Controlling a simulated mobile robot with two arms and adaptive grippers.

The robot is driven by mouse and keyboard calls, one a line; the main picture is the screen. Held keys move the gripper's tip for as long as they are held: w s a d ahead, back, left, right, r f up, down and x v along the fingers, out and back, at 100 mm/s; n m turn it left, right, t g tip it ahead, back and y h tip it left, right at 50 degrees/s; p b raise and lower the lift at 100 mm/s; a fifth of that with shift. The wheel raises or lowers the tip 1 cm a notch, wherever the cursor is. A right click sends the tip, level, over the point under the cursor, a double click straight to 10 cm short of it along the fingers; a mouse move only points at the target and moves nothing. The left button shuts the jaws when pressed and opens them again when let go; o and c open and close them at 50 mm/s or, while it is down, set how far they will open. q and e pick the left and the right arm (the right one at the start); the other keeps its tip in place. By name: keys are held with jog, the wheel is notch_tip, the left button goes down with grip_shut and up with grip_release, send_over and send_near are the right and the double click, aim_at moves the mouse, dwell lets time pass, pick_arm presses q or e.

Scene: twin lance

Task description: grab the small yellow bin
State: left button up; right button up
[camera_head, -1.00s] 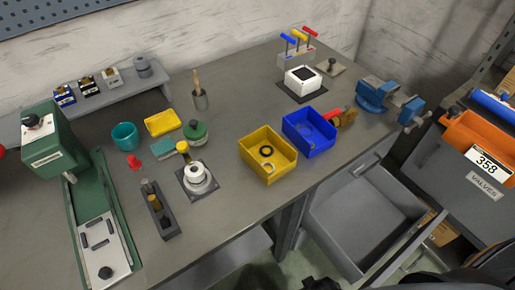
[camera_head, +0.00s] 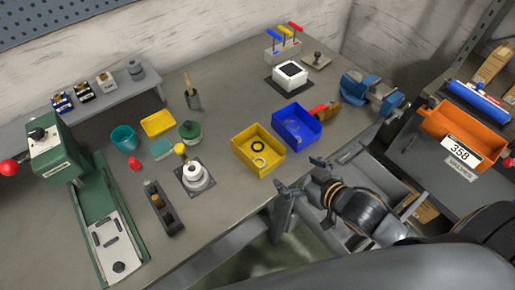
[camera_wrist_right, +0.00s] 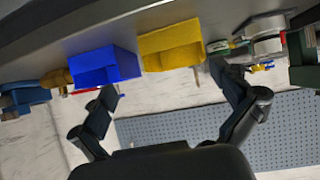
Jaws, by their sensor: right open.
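The small yellow bin (camera_head: 265,163) stands on the workbench near its front edge, left of a blue bin (camera_head: 296,137). It holds a dark ring and a pale ring. My right gripper (camera_head: 299,177) is open and empty, in front of the bench edge and apart from the yellow bin. In the right wrist view the picture is upside down; the yellow bin (camera_wrist_right: 172,45) shows beyond and between the open fingers (camera_wrist_right: 168,88). The blue bin (camera_wrist_right: 105,68) shows near the left finger there. My left gripper is not in view.
A white round part on a dark plate (camera_head: 193,178) stands left of the yellow bin. A flat yellow tray (camera_head: 158,123) lies farther back. A brass-coloured part with a red handle (camera_head: 325,111) and a blue vise (camera_head: 370,95) are right of the blue bin. Bare bench lies behind the bins.

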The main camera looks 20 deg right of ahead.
notch_tip(320, 180, up, 2)
jog(key=w+a+r+t+y, duration=0.1)
jog(key=y, duration=0.1)
jog(key=p, duration=0.1)
send_near(258, 155)
jog(key=shift+n, duration=0.4)
jog(key=w+r, duration=0.1)
jog(key=w+a+r, duration=0.1)
jog(key=w+r, duration=0.1)
jog(key=w, duration=0.1)
jog(key=shift+w+a+r, duration=0.1)
jog(key=shift+a+r, duration=0.05)
jog(key=shift+a, duration=0.25)
jog(key=shift+w+a+p, duration=0.2)
jog(key=shift+w+p, duration=0.2)
jog(key=shift+w, duration=0.1)
jog(key=x, duration=0.2)
jog(key=p+x, duration=0.1)
jog(key=x, duration=0.1)
jog(key=shift+f, duration=0.35)
jog(key=c, duration=0.8)
jog(key=shift+c, duration=0.2)
jog(key=shift+r, duration=0.1)
